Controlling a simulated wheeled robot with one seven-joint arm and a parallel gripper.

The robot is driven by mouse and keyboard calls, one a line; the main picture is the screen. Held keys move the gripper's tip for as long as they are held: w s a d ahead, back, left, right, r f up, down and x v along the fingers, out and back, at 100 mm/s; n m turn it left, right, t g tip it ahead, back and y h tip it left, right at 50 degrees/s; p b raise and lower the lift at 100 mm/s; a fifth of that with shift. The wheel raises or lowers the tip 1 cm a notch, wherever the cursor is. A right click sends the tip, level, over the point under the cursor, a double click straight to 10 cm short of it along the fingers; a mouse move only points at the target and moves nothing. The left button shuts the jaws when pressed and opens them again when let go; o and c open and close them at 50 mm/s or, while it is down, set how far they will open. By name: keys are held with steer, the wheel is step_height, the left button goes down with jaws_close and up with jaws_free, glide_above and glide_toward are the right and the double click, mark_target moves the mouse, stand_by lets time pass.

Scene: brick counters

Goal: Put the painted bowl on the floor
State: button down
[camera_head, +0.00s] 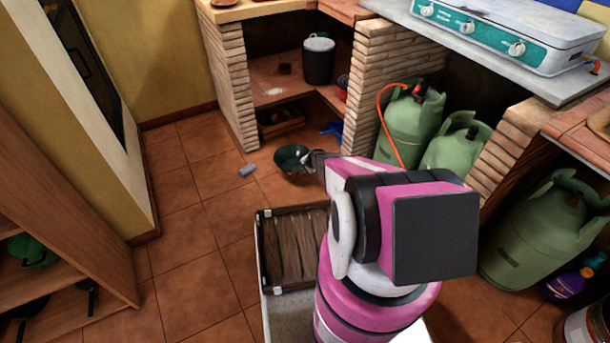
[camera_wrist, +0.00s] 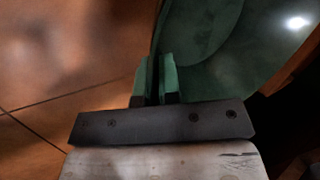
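The painted bowl (camera_head: 290,156) is dark green and shows in the head view over the tiled floor, in front of the brick counter. In the wrist view its green wall (camera_wrist: 225,55) fills the upper right. My gripper (camera_wrist: 155,80) has its two fingertips close together on either side of the bowl's rim and appears shut on it. In the head view my gripper (camera_head: 316,160) is at the bowl's right side, partly hidden by my arm. I cannot tell whether the bowl's underside touches the floor.
A small grey object (camera_head: 247,170) lies on the floor left of the bowl. A dark pot (camera_head: 319,61) stands on the counter's shelf, with a wooden crate (camera_head: 281,122) below. Green gas bottles (camera_head: 411,124) stand to the right. The floor (camera_head: 190,205) at left is clear.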

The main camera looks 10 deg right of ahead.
steer(key=shift+d+f, duration=0.1)
steer(key=shift+f, duration=1.95)
steer(key=shift+f, duration=0.15)
steer(key=c, duration=1.3)
jaws_free()
steer(key=s+r+n, duration=0.1)
steer(key=s+r, duration=0.3)
steer(key=r, duration=0.5)
steer(key=s+r+n+g, duration=0.15)
steer(key=s+r, duration=0.25)
steer(key=r, duration=0.5)
steer(key=s+r+n, duration=0.2)
steer(key=s+r, duration=0.2)
steer(key=r, duration=0.5)
steer(key=s+r+n+g+h, duration=0.1)
steer(key=s+r+n, duration=0.1)
steer(key=s+r, duration=0.5)
steer(key=s+a+r+n+g+h, duration=0.1)
steer(key=s+r+n, duration=0.1)
steer(key=s+r, duration=0.5)
steer(key=s+a+r+n+g+h, duration=0.1)
steer(key=s+r+n, duration=0.2)
steer(key=s+r, duration=0.4)
steer(key=shift+s+a+r, duration=0.1)
steer(key=shift+a+r, duration=0.05)
steer(key=shift+r, duration=0.75)
steer(key=shift+a+r, duration=0.1)
steer(key=shift+r, duration=0.8)
